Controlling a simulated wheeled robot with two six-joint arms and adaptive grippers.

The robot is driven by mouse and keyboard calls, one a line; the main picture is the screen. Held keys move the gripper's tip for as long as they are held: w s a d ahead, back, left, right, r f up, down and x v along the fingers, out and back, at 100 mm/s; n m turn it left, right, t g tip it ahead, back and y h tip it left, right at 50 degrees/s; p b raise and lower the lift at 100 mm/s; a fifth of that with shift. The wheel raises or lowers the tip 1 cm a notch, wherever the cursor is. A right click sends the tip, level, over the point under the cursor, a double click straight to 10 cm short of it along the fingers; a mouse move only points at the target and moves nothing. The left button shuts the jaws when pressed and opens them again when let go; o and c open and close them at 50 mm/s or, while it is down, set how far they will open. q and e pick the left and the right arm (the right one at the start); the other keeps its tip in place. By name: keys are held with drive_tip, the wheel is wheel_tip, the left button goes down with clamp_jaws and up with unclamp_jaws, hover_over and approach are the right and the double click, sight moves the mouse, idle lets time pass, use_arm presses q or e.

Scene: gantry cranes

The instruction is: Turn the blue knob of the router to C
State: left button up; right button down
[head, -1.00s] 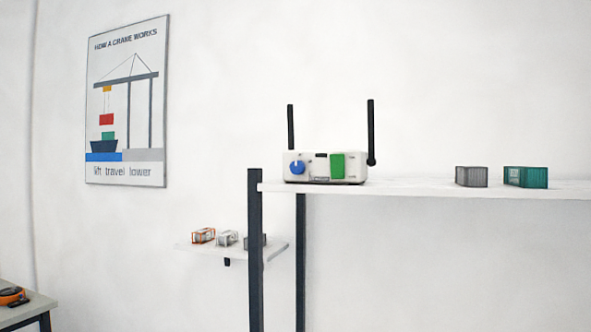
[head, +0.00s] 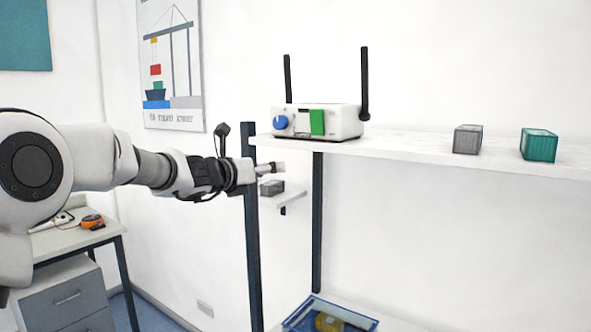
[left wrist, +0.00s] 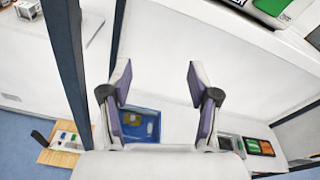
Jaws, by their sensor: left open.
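The white router (head: 346,124) stands on the left end of the upper shelf in the head view, with two upright black antennas. Its blue knob (head: 281,123) is on the left of its front, beside a green panel (head: 317,122). The knob's letters are too small to read. My left gripper (head: 279,167) is below and in front of the router, near the dark shelf post, apart from the knob. In the left wrist view my left gripper (left wrist: 160,78) has its fingers spread with nothing between them. Part of the router (left wrist: 272,9) shows there at the top right; I cannot make out the knob. My right gripper is out of view.
The white upper shelf (head: 415,147) holds a grey container (head: 467,139) and a teal container (head: 539,145) at right. A dark post (head: 252,240) stands close to my left gripper. A blue tray (head: 300,318) lies below. A desk (head: 85,237) stands at left.

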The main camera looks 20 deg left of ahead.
use_arm(q)
drive_tip(key=t, duration=0.1)
approach(280, 124)
wheel_tip(280, 124, down, 3)
drive_tip(key=w+d, duration=0.1)
drive_tip(key=w, duration=0.2)
wheel_tip(280, 124, up, 3)
drive_tip(key=s+a, duration=0.1)
drive_tip(key=s, duration=0.1)
drive_tip(key=shift+h, duration=0.3)
drive_tip(key=p+x, duration=0.5)
drive_tip(key=x, duration=0.3)
drive_tip(key=shift+w+f, duration=0.1)
drive_tip(key=shift+w, duration=0.1)
drive_tip(key=shift+d, duration=0.1)
drive_tip(key=shift+s+a, duration=0.2)
drive_tip(key=shift+a, duration=0.3)
drive_tip(key=shift+a+f, duration=0.1)
drive_tip(key=c, duration=1.2)
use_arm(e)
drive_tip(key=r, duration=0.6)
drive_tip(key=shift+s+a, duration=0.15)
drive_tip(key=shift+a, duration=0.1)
